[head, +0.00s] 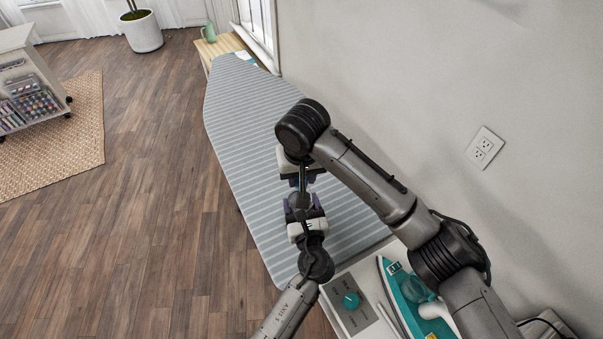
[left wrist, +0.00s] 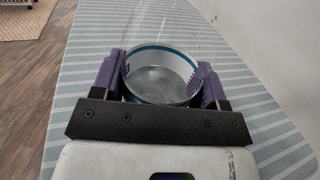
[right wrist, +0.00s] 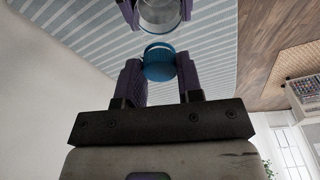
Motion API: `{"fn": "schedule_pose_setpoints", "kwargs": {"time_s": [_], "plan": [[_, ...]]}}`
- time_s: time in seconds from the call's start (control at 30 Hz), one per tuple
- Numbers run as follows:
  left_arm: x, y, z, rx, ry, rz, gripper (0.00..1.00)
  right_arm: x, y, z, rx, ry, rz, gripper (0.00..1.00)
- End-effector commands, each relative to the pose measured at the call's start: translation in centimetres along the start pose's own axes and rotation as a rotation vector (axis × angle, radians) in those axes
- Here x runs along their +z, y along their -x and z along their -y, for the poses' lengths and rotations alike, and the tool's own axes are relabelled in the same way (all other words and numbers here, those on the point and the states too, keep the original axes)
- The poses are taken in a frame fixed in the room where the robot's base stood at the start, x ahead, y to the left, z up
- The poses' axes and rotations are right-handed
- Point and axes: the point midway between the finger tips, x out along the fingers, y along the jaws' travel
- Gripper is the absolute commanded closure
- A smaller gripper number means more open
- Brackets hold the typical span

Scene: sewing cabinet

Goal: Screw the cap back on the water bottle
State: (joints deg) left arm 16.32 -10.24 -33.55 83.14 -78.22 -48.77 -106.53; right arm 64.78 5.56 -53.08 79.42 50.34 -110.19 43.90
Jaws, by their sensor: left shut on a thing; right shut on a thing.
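The clear water bottle (left wrist: 160,82) with a teal band is between my left gripper's purple fingers in the left wrist view. My left gripper (head: 303,207) is shut on it above the ironing board. The blue cap (right wrist: 160,66) is between the fingers of my right gripper (right wrist: 161,80), which is shut on it. In the right wrist view the bottle (right wrist: 158,14) and left fingers appear just beyond the cap, in line with it. I cannot tell whether cap and bottle touch. In the head view my right gripper (head: 300,181) is close to the left one, and the arms hide most of the bottle and cap.
The striped ironing board (head: 245,125) is largely clear. A teal iron (head: 412,290) and a panel with a teal knob (head: 351,300) are at its near end. The wall (head: 400,80) runs along the right. A green mug (head: 208,33) stands at the far end.

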Motion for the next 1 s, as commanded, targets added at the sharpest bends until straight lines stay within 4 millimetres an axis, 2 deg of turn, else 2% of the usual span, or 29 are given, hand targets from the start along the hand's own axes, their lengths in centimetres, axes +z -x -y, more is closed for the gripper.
{"fn": "schedule_pose_setpoints", "kwargs": {"time_s": [0.2,0.8,1.0], "plan": [[-0.05,0.02,0.0,0.0,-0.001,-0.001,0.99,-0.07,0.05,0.18,0.06,-0.497,0.0,0.88],[-0.08,0.03,0.01,0.0,-0.001,-0.001,0.99,-0.37,-0.05,0.22,0.203,-1.667,0.0,0.88],[-0.09,0.03,0.01,0.0,-0.001,-0.001,0.99,-0.45,-0.1,0.18,0.241,-1.986,0.0,0.88]]}}
